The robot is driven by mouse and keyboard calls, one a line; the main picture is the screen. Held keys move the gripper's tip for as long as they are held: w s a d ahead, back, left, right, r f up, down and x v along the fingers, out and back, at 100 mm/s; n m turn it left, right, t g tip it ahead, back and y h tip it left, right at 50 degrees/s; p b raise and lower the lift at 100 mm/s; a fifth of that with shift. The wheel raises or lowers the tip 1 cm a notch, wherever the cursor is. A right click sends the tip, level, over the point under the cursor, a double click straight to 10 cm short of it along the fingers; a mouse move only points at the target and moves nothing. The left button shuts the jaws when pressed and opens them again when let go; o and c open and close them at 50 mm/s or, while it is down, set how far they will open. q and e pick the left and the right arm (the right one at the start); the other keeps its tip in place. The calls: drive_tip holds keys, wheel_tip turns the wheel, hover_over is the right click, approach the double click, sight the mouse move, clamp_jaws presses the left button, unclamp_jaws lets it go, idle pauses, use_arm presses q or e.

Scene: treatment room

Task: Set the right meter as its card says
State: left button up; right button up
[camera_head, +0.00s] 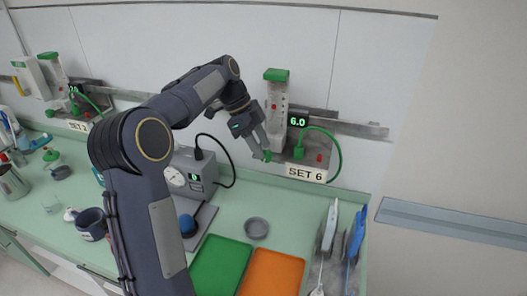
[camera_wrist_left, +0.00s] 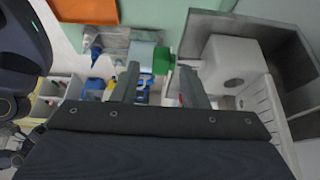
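The right meter (camera_head: 276,100) is an upright clear tube with a green top, on the wall rail. Its display (camera_head: 298,121) reads 6.0. The card (camera_head: 306,173) below reads SET 6. My right gripper is not in view.
A left meter (camera_head: 54,76) with its own card (camera_head: 78,126) hangs at far left. A grey device with a dial (camera_head: 176,177) stands on the counter below my arm. Green (camera_head: 219,266) and orange (camera_head: 272,273) trays and a grey dish (camera_head: 256,228) lie in front. A green hose (camera_head: 338,153) loops beside the card.

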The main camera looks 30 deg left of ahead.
use_arm(q)
drive_tip(key=v, duration=0.5)
idle(2.2)
drive_tip(key=s+d+f+n+t, duration=0.1)
drive_tip(key=s+d+n, duration=0.3)
drive_tip(key=s, duration=0.3)
drive_tip(key=s+d+f+n+t+y, duration=0.1)
drive_tip(key=s+d+f+n, duration=0.1)
drive_tip(key=s+d+n, duration=0.35)
drive_tip(key=s+d+f+n+t, duration=0.1)
drive_tip(key=s+d+n, duration=0.15)
drive_tip(key=s, duration=0.55)
drive_tip(key=s+d+f+n+t, duration=0.1)
drive_tip(key=s+d+f+n, duration=0.2)
drive_tip(key=s+f+n, duration=0.2)
wheel_tip(320, 180, down, 3)
drive_tip(key=shift+s+d+r+t, duration=0.1)
drive_tip(key=shift+s+d+t, duration=0.25)
drive_tip(key=shift+s, duration=0.85)
